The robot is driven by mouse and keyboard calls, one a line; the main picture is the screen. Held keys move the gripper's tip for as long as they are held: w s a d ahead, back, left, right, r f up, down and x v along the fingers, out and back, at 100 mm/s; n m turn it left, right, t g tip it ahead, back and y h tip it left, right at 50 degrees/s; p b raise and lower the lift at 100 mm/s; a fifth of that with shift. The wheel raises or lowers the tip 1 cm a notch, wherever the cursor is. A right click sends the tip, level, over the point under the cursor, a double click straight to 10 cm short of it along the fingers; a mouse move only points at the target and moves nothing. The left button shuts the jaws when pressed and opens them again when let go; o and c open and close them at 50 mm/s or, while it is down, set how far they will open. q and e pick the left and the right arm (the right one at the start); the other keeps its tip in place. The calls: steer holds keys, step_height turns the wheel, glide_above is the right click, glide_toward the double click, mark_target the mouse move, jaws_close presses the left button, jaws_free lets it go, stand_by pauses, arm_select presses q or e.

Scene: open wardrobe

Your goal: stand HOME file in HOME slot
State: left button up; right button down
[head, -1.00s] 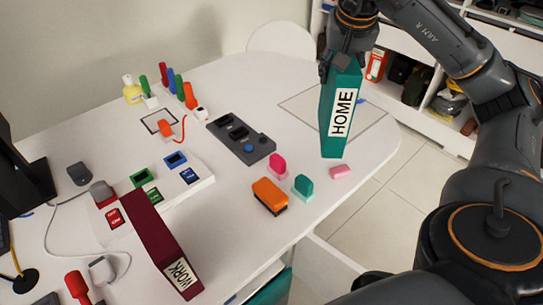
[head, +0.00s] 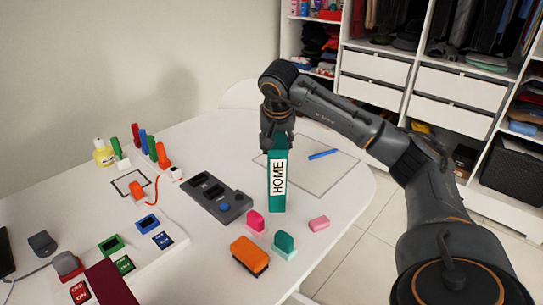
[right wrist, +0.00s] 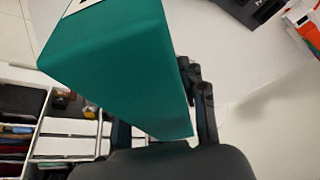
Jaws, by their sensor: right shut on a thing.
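The teal HOME file (head: 278,185) is upright in the head view, its label facing the camera. My right gripper (head: 278,138) is shut on its upper end, and the file is over the right part of the white table. Whether its lower end touches the table I cannot tell. The file (right wrist: 105,60) also fills much of the right wrist view, with a dark finger of my right gripper (right wrist: 195,95) beside it. No HOME slot can be made out. My left gripper is not in view.
The dark red file (head: 108,283) is cut off at the lower left. A grey slotted block (head: 215,197), an orange block (head: 250,255), a pink stamp (head: 256,222), a teal stamp (head: 284,244) and a pink eraser (head: 319,224) lie nearby. A blue pen (head: 322,154) lies in an outlined area behind.

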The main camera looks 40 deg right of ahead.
steer(key=x, duration=0.2)
steer(key=p+x, duration=0.1)
steer(key=a+x, duration=0.1)
steer(key=x, duration=0.1)
steer(key=shift+w+d+f+p, duration=0.15)
steer(key=shift+w+f+p, duration=0.15)
steer(key=shift+f, duration=0.1)
steer(key=shift+f, duration=0.2)
steer(key=c, duration=0.8)
jaws_free()
steer(key=shift+s, duration=0.1)
steer(key=shift+o, duration=0.2)
